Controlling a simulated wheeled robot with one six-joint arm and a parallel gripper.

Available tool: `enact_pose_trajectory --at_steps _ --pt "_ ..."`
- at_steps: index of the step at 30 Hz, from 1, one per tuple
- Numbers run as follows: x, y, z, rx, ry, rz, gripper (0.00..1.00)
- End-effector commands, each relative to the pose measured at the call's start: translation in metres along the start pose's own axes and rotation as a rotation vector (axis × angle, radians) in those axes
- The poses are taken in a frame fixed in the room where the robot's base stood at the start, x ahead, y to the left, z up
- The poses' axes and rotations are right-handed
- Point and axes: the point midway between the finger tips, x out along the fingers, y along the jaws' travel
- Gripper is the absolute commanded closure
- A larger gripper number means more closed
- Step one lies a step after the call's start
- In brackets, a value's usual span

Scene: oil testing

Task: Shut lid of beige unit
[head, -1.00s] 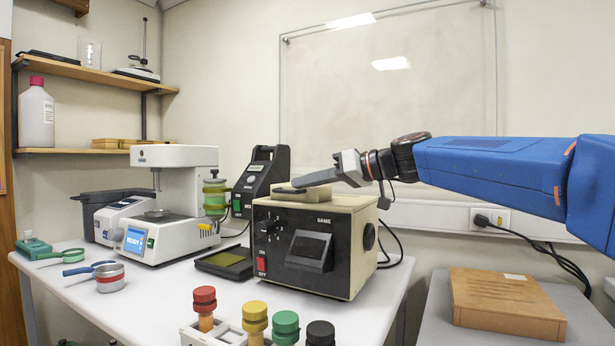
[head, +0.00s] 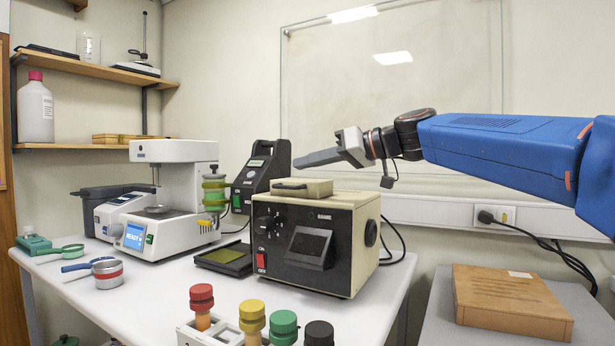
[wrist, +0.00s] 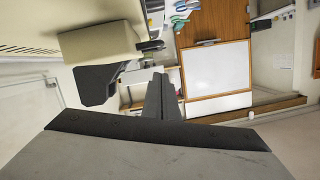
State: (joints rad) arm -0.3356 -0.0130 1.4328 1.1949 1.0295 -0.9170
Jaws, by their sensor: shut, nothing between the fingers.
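The beige unit (head: 366,225) stands on the white table, with a black front panel, a dial and a red switch. Its small beige lid (head: 318,187) lies flat on top, with a handle on it, and no gap shows under it from here. My gripper (head: 297,163) is shut and empty, just above and behind the lid, with clear space between them. In the wrist view my closed fingers (wrist: 160,95) point ahead. A beige body at upper left there looks like the unit (wrist: 98,50).
A dark tester (head: 262,172) stands behind and left of the unit, close to my fingertips. A white machine (head: 178,235) is further left. Capped bottles (head: 253,318) stand in a front rack. A wooden box (head: 510,305) sits at right. Open air lies above the unit.

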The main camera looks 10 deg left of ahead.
Motion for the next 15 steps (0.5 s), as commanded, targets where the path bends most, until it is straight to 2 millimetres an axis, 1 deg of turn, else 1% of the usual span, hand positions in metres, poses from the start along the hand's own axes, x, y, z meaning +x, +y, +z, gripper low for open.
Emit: enact_pose_trajectory --at_steps 1,3,9,12,15 --pt "-0.010 -0.002 -0.004 -0.001 0.003 0.003 1.00" --pt "-0.025 -0.001 -0.003 0.000 0.002 0.004 1.00" --pt "-0.063 -0.002 -0.003 0.000 0.003 0.004 1.00" --pt "-0.078 -0.003 -0.003 0.000 0.003 0.003 1.00" --pt "-0.089 -0.003 -0.003 0.000 0.002 0.002 1.00"
